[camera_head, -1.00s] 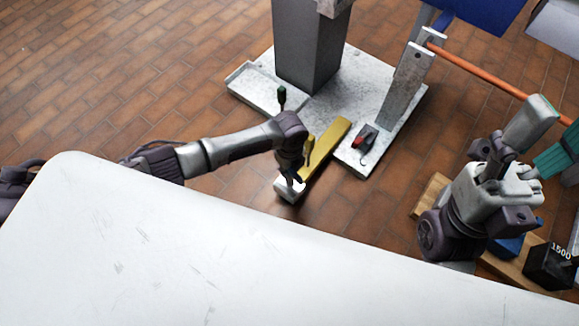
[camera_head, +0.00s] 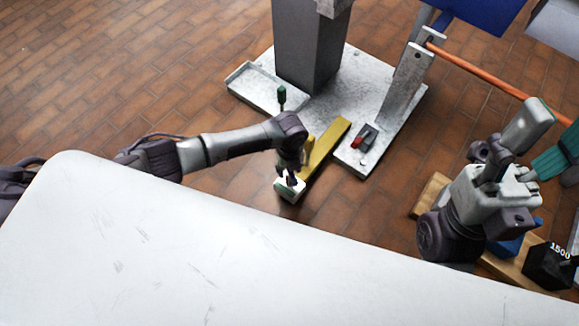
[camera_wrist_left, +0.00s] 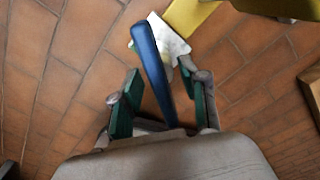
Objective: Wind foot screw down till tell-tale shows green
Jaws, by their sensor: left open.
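The yellow outrigger arm (camera_head: 328,146) reaches from the mast base towards the table, with a white foot block (camera_head: 291,193) at its near end. My left gripper (camera_head: 288,178) is just above this block. In the left wrist view, a blue bar (camera_wrist_left: 152,65) stands between the green-padded fingers of my left gripper (camera_wrist_left: 160,92), which are open with gaps at both sides. The white foot block (camera_wrist_left: 172,42) shows beyond it, with a small green patch at its left edge; I cannot tell whether this is the tell-tale. My right gripper (camera_head: 548,128) has its fingers apart at the right.
A grey mast (camera_head: 310,50) stands on the speckled base plate (camera_head: 345,85). A green-handled tool (camera_head: 282,97) and a red-black device (camera_head: 364,138) are on the base. An orange rod (camera_head: 485,76) slants right. The white tabletop (camera_head: 150,240) fills the foreground.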

